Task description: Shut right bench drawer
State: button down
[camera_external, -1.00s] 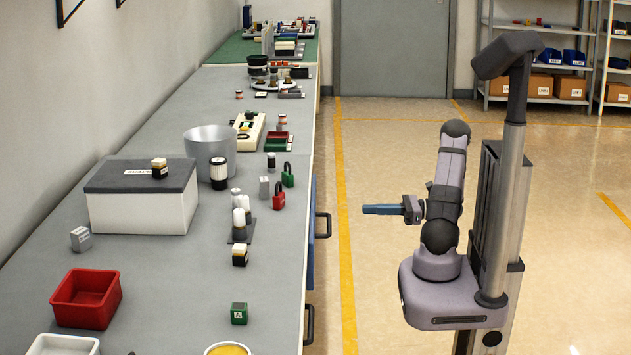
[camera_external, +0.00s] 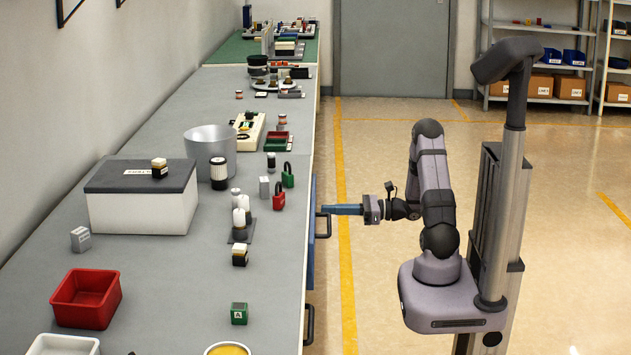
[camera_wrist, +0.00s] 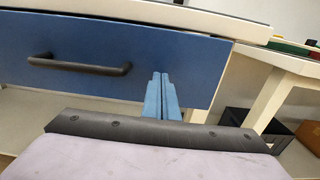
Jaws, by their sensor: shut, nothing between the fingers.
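The right bench drawer has a blue front (camera_wrist: 110,52) with a dark bar handle (camera_wrist: 80,66), and it shows under the white bench edge in the wrist view. In the external view its handle (camera_external: 323,226) sticks out from the bench side and a sliver of the blue front (camera_external: 311,240) shows. My gripper (camera_external: 324,209) is shut and empty, its blue fingers pointing at the drawer front. In the wrist view the fingertips (camera_wrist: 160,76) are right of the handle, at or very near the front; I cannot tell whether they touch.
The grey bench top (camera_external: 190,280) holds a red bin (camera_external: 86,298), a lidded white box (camera_external: 140,205) and several small items. Another handle (camera_external: 309,325) is nearer the camera. A pale bench leg (camera_wrist: 262,98) stands right of the drawer. The floor beside the bench is clear.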

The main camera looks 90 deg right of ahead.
jog(key=shift+w, duration=0.7)
jog(key=w+p, duration=0.1)
jog(key=w, duration=0.3)
jog(key=shift+w, duration=0.4)
jog(key=shift+r, duration=0.2)
jog(key=shift+s, duration=0.15)
jog(key=shift+s+d, duration=0.1)
jog(key=shift+s, duration=0.1)
jog(key=s+p, duration=0.1)
jog(key=s, duration=1.2)
jog(key=shift+s+f, duration=0.2)
jog(key=shift+s, duration=0.2)
